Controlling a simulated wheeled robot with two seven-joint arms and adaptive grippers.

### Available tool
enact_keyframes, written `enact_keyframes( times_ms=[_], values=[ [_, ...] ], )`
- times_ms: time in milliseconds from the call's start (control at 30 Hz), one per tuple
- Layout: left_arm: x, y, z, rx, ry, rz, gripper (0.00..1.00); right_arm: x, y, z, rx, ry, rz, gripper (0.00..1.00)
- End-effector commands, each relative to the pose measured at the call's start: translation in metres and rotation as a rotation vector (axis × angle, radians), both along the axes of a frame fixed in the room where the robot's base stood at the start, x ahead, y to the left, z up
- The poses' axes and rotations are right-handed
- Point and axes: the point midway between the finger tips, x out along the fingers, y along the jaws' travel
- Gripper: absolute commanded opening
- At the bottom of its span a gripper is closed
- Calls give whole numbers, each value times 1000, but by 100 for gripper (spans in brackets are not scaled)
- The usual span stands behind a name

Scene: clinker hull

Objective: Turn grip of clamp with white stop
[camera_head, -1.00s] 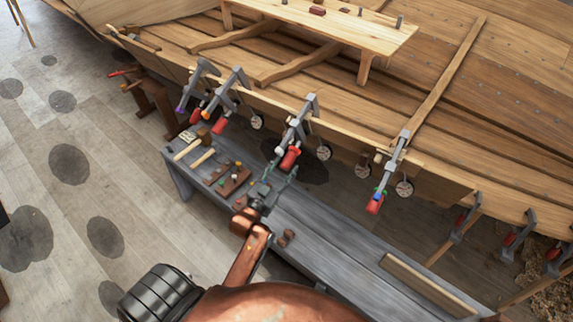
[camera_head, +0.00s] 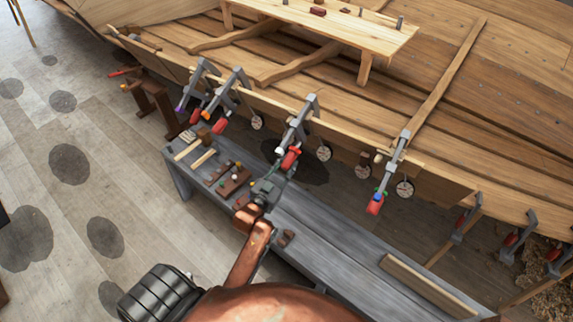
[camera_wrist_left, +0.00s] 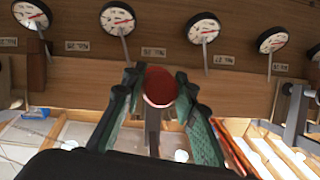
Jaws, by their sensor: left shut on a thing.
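The clamp with the white stop (camera_head: 298,125) hangs on the hull's plank edge near the middle of the head view. Its white stop (camera_head: 280,150) shows beside its red grip (camera_head: 291,158). My left gripper (camera_head: 282,172) reaches up from below and is shut on this red grip. In the left wrist view the grip's round red end (camera_wrist_left: 160,87) sits between the two green fingers of the left gripper (camera_wrist_left: 158,98). The fingers hide part of the grip. My right gripper is not in view.
Other red-gripped clamps stand along the edge, one with an orange stop (camera_head: 204,115) to the left and one with a blue part (camera_head: 385,195) to the right. Round dials (camera_head: 324,153) hang between them. A grey bench (camera_head: 330,235) with tools lies below.

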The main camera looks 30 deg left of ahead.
Motion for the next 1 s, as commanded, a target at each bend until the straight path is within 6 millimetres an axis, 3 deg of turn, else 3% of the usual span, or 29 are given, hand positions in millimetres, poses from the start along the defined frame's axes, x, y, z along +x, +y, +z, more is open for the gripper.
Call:
enact_keyframes(
  times_ms=[367, 700, 1000],
  values=[
    [0, 0, 2, -36, 0, -15, 2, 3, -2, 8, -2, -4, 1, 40],
    [0, 0, 4, -230, -7, -88, 2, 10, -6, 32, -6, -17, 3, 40],
    [0, 0, 2, -403, -15, -148, 2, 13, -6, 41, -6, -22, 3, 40]
  ],
)
